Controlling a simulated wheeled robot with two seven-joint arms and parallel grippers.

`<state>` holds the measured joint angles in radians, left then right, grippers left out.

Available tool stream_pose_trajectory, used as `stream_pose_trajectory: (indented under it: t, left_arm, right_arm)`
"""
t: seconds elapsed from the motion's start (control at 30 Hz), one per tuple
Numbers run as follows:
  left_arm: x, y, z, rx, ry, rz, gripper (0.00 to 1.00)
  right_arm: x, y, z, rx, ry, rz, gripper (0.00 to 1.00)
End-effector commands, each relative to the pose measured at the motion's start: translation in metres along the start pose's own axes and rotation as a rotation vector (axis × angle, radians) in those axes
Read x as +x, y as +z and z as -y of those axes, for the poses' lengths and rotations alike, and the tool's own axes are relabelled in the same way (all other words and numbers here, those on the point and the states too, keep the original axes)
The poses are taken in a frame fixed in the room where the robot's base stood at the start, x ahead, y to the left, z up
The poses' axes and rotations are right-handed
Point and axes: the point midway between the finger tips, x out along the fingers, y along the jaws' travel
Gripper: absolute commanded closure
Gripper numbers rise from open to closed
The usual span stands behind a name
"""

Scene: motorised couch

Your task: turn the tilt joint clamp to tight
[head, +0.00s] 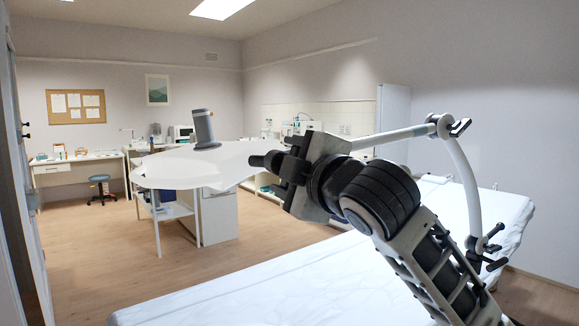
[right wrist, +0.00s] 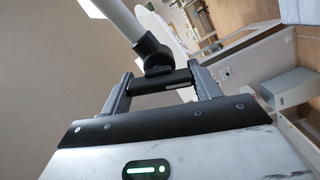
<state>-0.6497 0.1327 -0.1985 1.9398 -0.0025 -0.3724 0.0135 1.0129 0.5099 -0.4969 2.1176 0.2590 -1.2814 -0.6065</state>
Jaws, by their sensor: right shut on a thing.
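My right gripper (head: 281,161) is at the right edge of a white lamp-like disc (head: 165,170) with a grey upright handle (head: 204,129). In the right wrist view the two fingers of the gripper (right wrist: 164,84) are shut on a black bar (right wrist: 160,82), which looks like the tilt joint clamp. The bar lies across between the fingers, below a black joint (right wrist: 151,50) at the end of a white tube (right wrist: 118,20). In the head view the gripper hides most of this joint. I cannot read the clamp's setting. My left gripper is not in view.
A jointed white arm (head: 395,134) runs behind my right gripper, with black clamp levers at its elbow (head: 459,127) and base (head: 492,240). The white-covered couch (head: 260,285) lies below. Desks and a stool (head: 100,185) stand far back, with open floor between.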

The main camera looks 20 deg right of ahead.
Motion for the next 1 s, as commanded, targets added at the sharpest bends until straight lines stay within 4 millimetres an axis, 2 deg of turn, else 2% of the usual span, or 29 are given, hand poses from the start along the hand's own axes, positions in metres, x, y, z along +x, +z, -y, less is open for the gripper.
stream_pose_trajectory:
  t: [0.47,0.5,0.57,0.87,1.0]
  left_arm:
    - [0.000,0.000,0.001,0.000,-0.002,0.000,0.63]
    - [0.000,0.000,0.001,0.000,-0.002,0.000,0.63]
    - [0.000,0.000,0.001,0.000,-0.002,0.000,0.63]
    - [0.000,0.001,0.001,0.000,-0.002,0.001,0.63]
    - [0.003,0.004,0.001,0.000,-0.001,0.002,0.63]
  right_arm:
    - [0.000,-0.001,0.000,-0.019,0.001,-0.002,0.61]
    - [0.000,-0.001,0.000,-0.018,0.001,-0.002,0.30]
    - [0.000,-0.001,0.000,-0.018,0.001,-0.002,0.16]
    - [-0.001,0.000,0.000,-0.015,0.001,-0.001,0.16]
    - [-0.014,0.000,0.001,-0.016,0.003,-0.002,0.16]
